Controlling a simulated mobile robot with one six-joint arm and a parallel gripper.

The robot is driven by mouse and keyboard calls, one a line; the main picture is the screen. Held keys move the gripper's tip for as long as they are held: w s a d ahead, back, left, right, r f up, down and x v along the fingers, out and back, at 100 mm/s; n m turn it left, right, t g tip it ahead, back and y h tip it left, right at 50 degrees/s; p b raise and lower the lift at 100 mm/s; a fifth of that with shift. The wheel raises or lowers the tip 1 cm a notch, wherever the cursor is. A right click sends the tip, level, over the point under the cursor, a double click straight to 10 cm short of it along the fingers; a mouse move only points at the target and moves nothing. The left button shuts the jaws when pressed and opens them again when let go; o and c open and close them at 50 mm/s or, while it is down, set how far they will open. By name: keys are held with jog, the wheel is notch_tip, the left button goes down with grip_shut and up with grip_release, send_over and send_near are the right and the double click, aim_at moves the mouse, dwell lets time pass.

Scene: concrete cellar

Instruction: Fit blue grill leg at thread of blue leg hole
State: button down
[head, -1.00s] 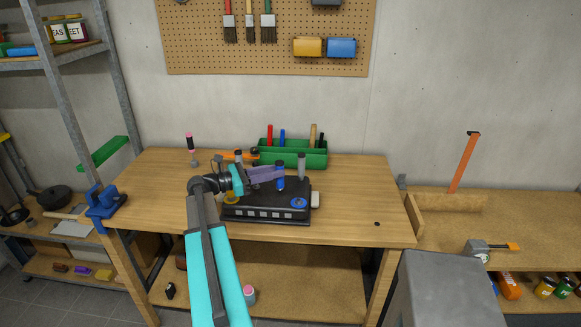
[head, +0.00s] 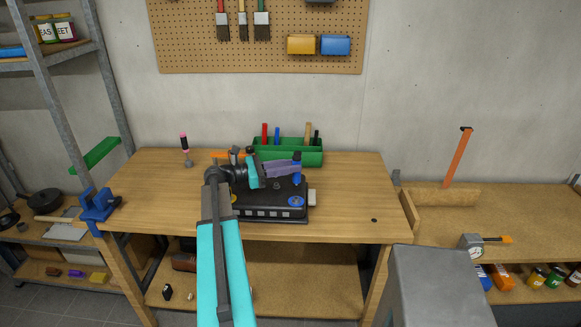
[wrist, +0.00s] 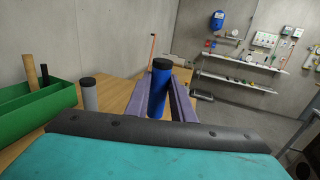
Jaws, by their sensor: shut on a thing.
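The blue grill leg (head: 297,160) has a black end cap and stands about upright in my gripper (head: 294,167). In the wrist view, the blue leg (wrist: 159,90) sits between the two purple fingers, which are shut on it. The black grill body (head: 265,213) lies on the workbench. The blue leg hole (head: 296,201) is a blue ring on its top right front corner. The leg shows behind and above that ring, apart from it. A grey leg (wrist: 89,93) stands left of my gripper in the wrist view.
A green tool tray (head: 288,158) stands behind the grill. A pink-and-black screwdriver-like tool (head: 184,146) stands at the back left and a blue vise (head: 97,205) at the left edge.

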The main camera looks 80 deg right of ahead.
jog(key=shift+r+p, duration=0.1)
jog(key=shift+p, duration=0.2)
jog(key=shift+f+b, duration=0.9)
jog(key=shift+f, duration=1.7)
jog(key=shift+p, duration=0.75)
jog(key=shift+f+b, duration=0.4)
jog(key=shift+f, duration=0.7)
dwell(0.7)
jog(key=c, duration=1.4)
grip_release()
jog(key=shift+c, duration=0.2)
jog(key=shift+w, duration=0.1)
